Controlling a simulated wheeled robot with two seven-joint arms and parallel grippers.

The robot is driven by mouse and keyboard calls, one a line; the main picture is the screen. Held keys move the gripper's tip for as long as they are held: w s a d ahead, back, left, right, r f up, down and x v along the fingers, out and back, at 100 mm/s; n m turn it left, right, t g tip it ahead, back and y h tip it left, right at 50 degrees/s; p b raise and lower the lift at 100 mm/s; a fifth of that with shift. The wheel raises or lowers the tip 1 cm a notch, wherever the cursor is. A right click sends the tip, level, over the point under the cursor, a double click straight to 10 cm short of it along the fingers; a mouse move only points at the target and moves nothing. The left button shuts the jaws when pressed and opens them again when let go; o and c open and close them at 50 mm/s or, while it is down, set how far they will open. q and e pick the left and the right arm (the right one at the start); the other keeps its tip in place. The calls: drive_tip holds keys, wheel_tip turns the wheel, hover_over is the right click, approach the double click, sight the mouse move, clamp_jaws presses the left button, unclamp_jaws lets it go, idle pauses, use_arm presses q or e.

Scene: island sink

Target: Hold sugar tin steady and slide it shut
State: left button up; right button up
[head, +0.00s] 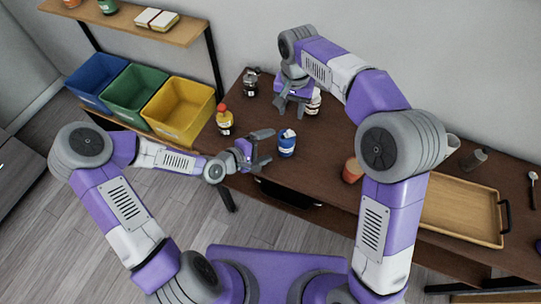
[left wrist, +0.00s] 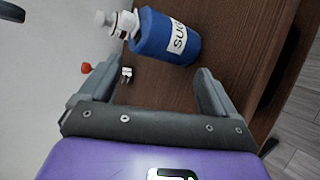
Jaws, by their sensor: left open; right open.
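The blue sugar tin (head: 287,145) stands on the brown counter near its front edge. In the left wrist view the tin (left wrist: 160,38) shows part of a white label with "SUG", beyond my open fingers. I cannot tell how far its lid is slid. My left gripper (head: 262,150) is open and empty, just left of the tin and apart from it; its fingers also show in the left wrist view (left wrist: 150,88). My right gripper (head: 292,103) is open, farther back above the counter, beside a white-labelled jar (head: 314,104).
A red-capped bottle (head: 224,121) and a dark jar (head: 250,84) stand to the left. An orange cup (head: 351,171) and a wooden tray (head: 458,211) lie to the right. Blue (head: 95,76), green (head: 133,89) and yellow (head: 178,108) bins sit on the left shelf.

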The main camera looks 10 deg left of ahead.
sight(281, 147)
use_arm(q)
drive_tip(key=n, duration=0.1)
drive_tip(key=d+f+n+t, duration=0.1)
drive_tip(key=n, duration=0.3)
drive_tip(key=shift+s+d+f+h, duration=0.15)
drive_tip(key=shift+s+f+h, duration=0.1)
drive_tip(key=shift+s+h, duration=0.15)
drive_tip(key=n, duration=0.1)
drive_tip(key=n+t, duration=0.1)
drive_tip(key=n, duration=0.1)
drive_tip(key=shift+s+d+f, duration=0.15)
drive_tip(key=shift+f, duration=0.05)
drive_tip(key=n+t, duration=0.1)
drive_tip(key=n, duration=0.1)
drive_tip(key=n+t, duration=0.1)
drive_tip(key=n, duration=0.1)
drive_tip(key=shift+s+d+n, duration=0.2)
drive_tip(key=shift+s+n, duration=0.1)
drive_tip(key=shift+s, duration=0.05)
drive_tip(key=n+t, duration=0.1)
drive_tip(key=n, duration=0.2)
drive_tip(key=shift+s, duration=0.2)
drive_tip(key=shift+n, duration=0.3)
drive_tip(key=shift+x, duration=3.7)
drive_tip(key=shift+r, duration=0.1)
drive_tip(key=c, duration=1.1)
